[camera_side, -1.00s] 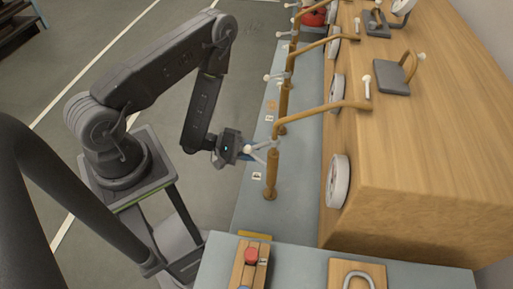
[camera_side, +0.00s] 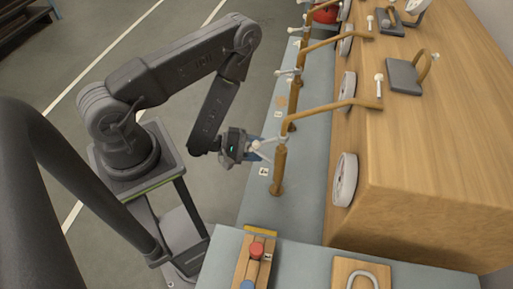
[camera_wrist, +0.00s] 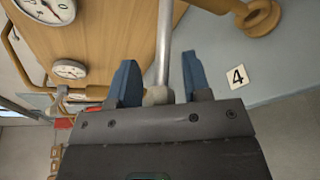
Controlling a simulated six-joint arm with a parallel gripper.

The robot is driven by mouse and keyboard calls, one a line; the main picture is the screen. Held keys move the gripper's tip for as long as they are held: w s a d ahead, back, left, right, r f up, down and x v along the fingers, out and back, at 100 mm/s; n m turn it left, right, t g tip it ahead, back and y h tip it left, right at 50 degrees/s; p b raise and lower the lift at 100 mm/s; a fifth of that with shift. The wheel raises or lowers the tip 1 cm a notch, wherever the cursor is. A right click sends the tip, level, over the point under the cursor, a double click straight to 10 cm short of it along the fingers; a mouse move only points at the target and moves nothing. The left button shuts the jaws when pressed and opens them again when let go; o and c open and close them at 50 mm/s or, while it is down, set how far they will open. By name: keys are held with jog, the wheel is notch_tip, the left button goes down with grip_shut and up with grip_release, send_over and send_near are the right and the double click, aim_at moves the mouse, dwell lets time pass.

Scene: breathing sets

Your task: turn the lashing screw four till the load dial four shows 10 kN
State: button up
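Lashing screw four is a bronze upright post (camera_side: 279,170) in the side view, with a pale cross handle (camera_side: 268,146) near its top. The number 4 label (camera_wrist: 237,77) lies beside its foot in the wrist view. My gripper (camera_wrist: 160,85) has its blue fingers on either side of a grey handle rod (camera_wrist: 163,45) with a ball end (camera_wrist: 158,96). A gap shows between the ball and the right finger, so the gripper looks open. The nearest white dial (camera_side: 344,180), seemingly load dial four, is nearly edge-on; in the wrist view it (camera_wrist: 47,9) is cut off, and its reading is unclear.
Several similar posts and dials stand farther along the wooden crate (camera_side: 440,150). A bent bronze bar (camera_side: 325,107) runs from the screw's top to the crate. A block with red and blue buttons (camera_side: 250,262) sits on the near bench.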

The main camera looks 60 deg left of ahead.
jog(key=shift+o, duration=0.7)
jog(key=w+m+g+h, duration=0.6)
jog(key=m+g, duration=0.2)
jog(key=w+v, duration=0.1)
jog(key=v, duration=1.2)
jog(key=s+d+r+m+g+y, duration=0.1)
jog(key=s+d+r+m+y, duration=0.1)
jog(key=r, duration=0.7)
jog(key=s+d+r+m+g+y, duration=0.2)
jog(key=d+r+y, duration=0.3)
jog(key=r, duration=0.4)
jog(key=s+d+r+m+g+y, duration=0.1)
jog(key=d+r+m+y, duration=0.3)
jog(key=r, duration=0.5)
jog(key=shift+s+d+m+g, duration=0.3)
jog(key=shift+s+d+g, duration=0.1)
jog(key=shift+s, duration=0.45)
